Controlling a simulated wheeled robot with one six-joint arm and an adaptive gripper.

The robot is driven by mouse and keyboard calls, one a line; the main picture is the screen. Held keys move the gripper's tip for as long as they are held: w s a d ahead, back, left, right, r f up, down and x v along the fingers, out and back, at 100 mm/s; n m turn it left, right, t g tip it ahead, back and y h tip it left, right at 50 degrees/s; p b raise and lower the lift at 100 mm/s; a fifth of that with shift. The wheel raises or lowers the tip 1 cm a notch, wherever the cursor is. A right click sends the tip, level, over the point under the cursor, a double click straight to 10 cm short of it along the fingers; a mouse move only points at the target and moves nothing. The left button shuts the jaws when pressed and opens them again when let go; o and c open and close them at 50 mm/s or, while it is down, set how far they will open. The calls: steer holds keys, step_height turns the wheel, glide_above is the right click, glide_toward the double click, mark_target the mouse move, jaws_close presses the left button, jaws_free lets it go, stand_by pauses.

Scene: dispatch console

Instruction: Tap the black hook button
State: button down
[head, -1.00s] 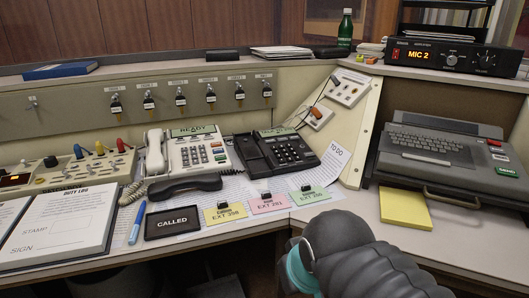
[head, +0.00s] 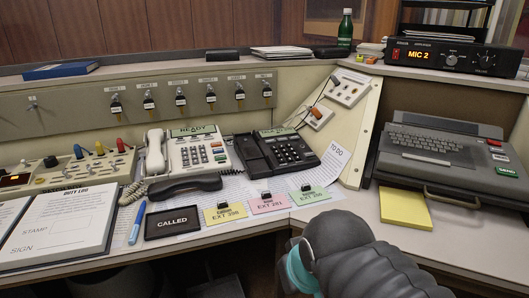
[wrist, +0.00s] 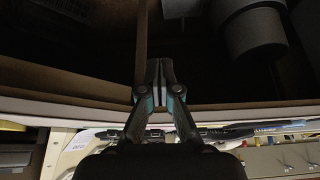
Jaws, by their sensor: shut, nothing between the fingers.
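The black desk phone (head: 288,150) stands on the desk right of the white phone (head: 195,152). Its cradle (head: 256,151) on the left side is empty; the black hook button is too small to make out. A black handset (head: 185,187) lies off the hook on the desk, in front of the white phone. My gripper (wrist: 160,75) is shut and empty in the wrist view, with dark space beyond its fingertips. In the head view my arm is at the lower right, near the desk's front edge and apart from the black phone; the fingers are hidden there.
Coloured EXT cards (head: 268,203) and a CALLED plate (head: 172,222) lie before the phones. A grey keyboard unit (head: 440,150) and yellow notepad (head: 405,206) are at right. A slanted panel (head: 350,140) rises right of the black phone. The duty log (head: 62,220) is at left.

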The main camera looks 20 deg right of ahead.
mark_target(247, 143)
steer(key=w+r+n+b, duration=0.1)
steer(key=w+r+n, duration=0.1)
steer(key=w+r, duration=0.2)
steer(key=w+r+n+t, duration=0.1)
steer(key=w+r, duration=0.3)
steer(key=w, duration=0.5)
steer(key=w+r+n+t+y+b, duration=0.1)
steer(key=w+r+n, duration=0.1)
steer(key=w+r, duration=0.2)
steer(key=shift+w+a+r+n+b, duration=0.1)
steer(key=shift+w+r+n+b, duration=0.1)
steer(key=shift+w, duration=0.75)
steer(key=shift+w+r+n+b, duration=0.1)
steer(key=shift+w+r+b, duration=0.1)
steer(key=shift+w, duration=0.7)
steer(key=w+d+r+n+t+b, duration=0.1)
steer(key=w+r+n, duration=0.2)
steer(key=w, duration=0.8)
steer(key=w+d+r+n+t+y+b, duration=0.1)
steer(key=w+d+r+n+t, duration=0.1)
steer(key=w, duration=0.9)
steer(key=shift+w+r+n, duration=0.15)
steer(key=shift+r+n, duration=0.45)
steer(key=shift+r, duration=0.3)
steer(key=shift+f, duration=0.1)
